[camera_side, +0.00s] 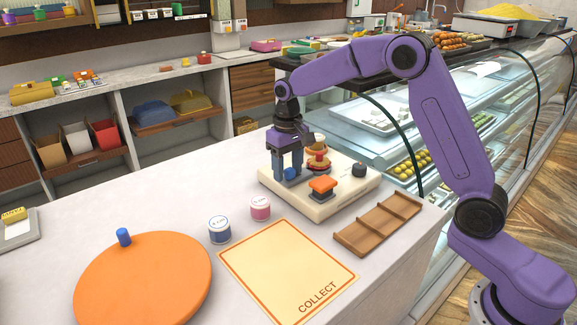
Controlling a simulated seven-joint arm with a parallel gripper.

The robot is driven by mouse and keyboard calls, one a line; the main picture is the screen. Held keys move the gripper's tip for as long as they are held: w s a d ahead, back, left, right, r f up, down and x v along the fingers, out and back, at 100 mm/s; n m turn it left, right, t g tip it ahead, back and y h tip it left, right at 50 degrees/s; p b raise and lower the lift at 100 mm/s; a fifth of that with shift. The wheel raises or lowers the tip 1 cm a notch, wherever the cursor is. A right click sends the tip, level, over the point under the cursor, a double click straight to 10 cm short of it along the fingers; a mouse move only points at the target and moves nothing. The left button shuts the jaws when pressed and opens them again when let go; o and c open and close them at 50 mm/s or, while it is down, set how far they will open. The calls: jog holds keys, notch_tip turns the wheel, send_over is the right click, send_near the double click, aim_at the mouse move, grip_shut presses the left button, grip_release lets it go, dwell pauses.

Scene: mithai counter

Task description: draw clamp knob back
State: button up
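A cream fixture base (328,208) sits near the counter's right side. On it are an orange block (323,186), a red round part (319,163) with a tan piece above it, a black knob (359,170) at the right, and a small blue knob (291,174) at the left. Which of these is the clamp knob is not labelled. My gripper (288,172) points down over the left part of the base. Its two fingers are apart, with the blue knob at or between their tips. I cannot tell whether they touch it.
A brown divided tray (378,224) lies right of a cream mat (286,268) marked COLLECT. A blue-and-white jar (219,230) and a pink-and-white jar (260,208) stand left of the base. An orange disc (145,280) with a blue peg lies front left. The counter's left middle is clear.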

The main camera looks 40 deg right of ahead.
aim_at(288, 170)
notch_tip(288, 170, up, 18)
jog(key=shift+f, duration=0.25)
dwell(0.4)
dwell(0.3)
jog(key=s+a+f+n, duration=0.3)
jog(key=s, duration=0.6)
jog(key=s+a+f+n, duration=0.3)
jog(key=s+n, duration=0.1)
jog(key=s, duration=0.5)
jog(key=s+d+f+n, duration=0.2)
jog(key=s+d+f, duration=0.1)
jog(key=s, duration=0.7)
jog(key=s+d+f+n, duration=0.3)
jog(key=s+f, duration=0.3)
jog(key=s, duration=0.4)
jog(key=shift+d+n, duration=0.3)
jog(key=shift+d, duration=0.35)
